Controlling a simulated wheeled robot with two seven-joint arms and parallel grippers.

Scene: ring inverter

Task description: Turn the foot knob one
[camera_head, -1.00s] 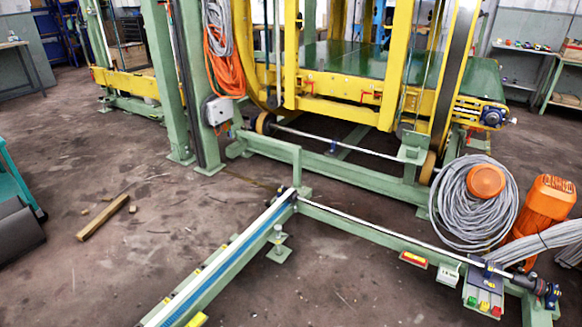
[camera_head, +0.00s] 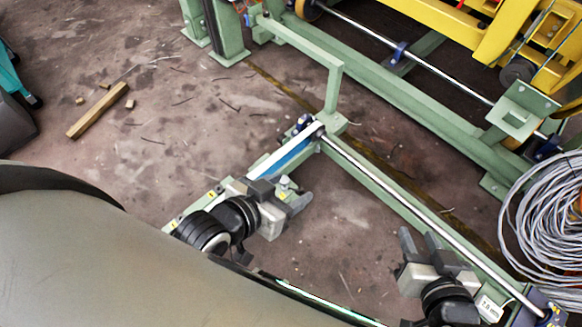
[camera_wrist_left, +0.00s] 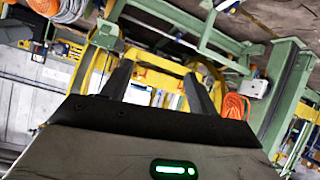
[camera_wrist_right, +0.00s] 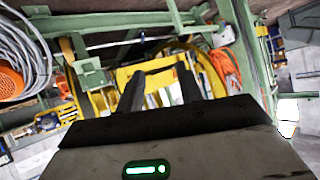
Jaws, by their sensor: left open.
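In the head view, the green foot with its small knob (camera_head: 285,183) stands beside the blue-and-white rail and is partly hidden by my left gripper. My left gripper (camera_head: 292,191) is open, with its fingers close to the knob in the picture; whether they touch it I cannot tell. My right gripper (camera_head: 418,234) is open and empty, over the floor beside the long green beam. In the left wrist view, my left gripper's fingers (camera_wrist_left: 160,75) stand apart with nothing between them near the tips. In the right wrist view, my right fingers (camera_wrist_right: 161,82) also stand apart. I make out no knob in either wrist view.
The green beam (camera_head: 400,205) with a steel shaft runs right of the rail. A yellow and green ring machine (camera_head: 480,40) stands at the back right. Coiled grey cable (camera_head: 550,225) lies at the right. A wooden bar (camera_head: 98,110) lies on open floor at the left.

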